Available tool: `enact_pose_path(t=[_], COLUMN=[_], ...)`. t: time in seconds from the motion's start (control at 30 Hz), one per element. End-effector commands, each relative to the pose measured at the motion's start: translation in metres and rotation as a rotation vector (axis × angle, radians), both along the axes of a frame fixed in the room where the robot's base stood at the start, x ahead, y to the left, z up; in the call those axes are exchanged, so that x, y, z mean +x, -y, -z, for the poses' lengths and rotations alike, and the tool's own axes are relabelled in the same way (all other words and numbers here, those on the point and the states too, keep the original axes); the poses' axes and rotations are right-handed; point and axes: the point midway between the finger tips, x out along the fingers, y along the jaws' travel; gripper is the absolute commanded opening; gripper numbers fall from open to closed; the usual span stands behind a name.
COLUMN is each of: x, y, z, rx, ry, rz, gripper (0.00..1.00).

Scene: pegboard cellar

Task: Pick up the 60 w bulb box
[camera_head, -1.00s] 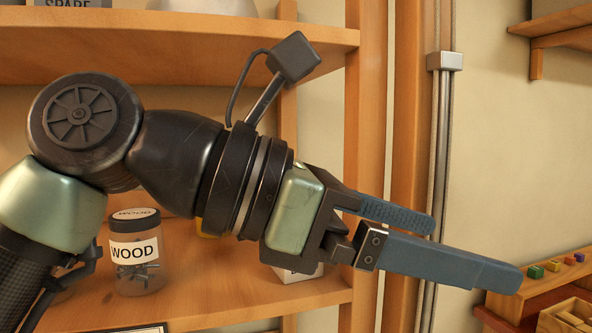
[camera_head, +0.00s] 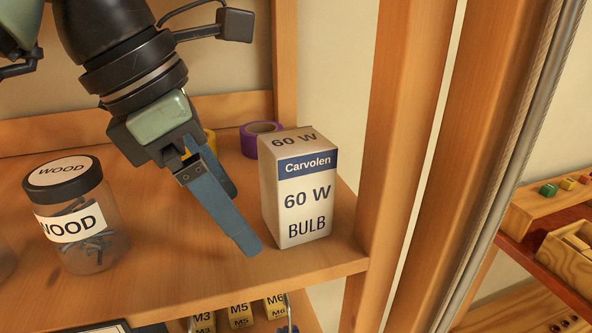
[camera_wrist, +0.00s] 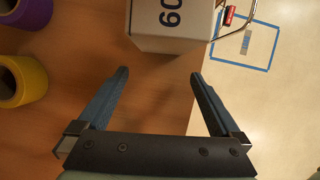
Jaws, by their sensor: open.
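The 60 W bulb box (camera_head: 297,188) is a white carton with a blue Carvolen band. It stands upright on the wooden shelf near its right front corner. It also shows at the top of the wrist view (camera_wrist: 170,22), partly cut off by the frame. My gripper (camera_head: 245,220) is open and empty, pointing down and to the right, just left of the box in the head view. In the wrist view my two fingers (camera_wrist: 158,75) are spread apart, with the box beyond their tips and not between them.
A jar labelled WOOD (camera_head: 75,215) stands left of my gripper on the shelf (camera_head: 190,285). A purple tape roll (camera_head: 255,138) and a yellow roll (camera_wrist: 22,80) lie behind. A wooden post (camera_head: 400,140) rises right of the box. Labelled drawers (camera_head: 240,313) sit below.

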Motion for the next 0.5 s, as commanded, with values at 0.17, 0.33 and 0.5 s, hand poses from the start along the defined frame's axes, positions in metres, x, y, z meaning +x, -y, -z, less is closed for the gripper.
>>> enact_pose_path(t=[0.17, 0.33, 0.5], x=[0.007, 0.014, 0.025], y=[0.017, 0.032, 0.059], z=[-0.001, -0.002, -0.003], rx=[-0.001, -0.001, -0.002], ry=[-0.002, 0.000, -0.001], rz=[0.001, 0.004, 0.004], gripper=[1.00, 1.00, 1.00])
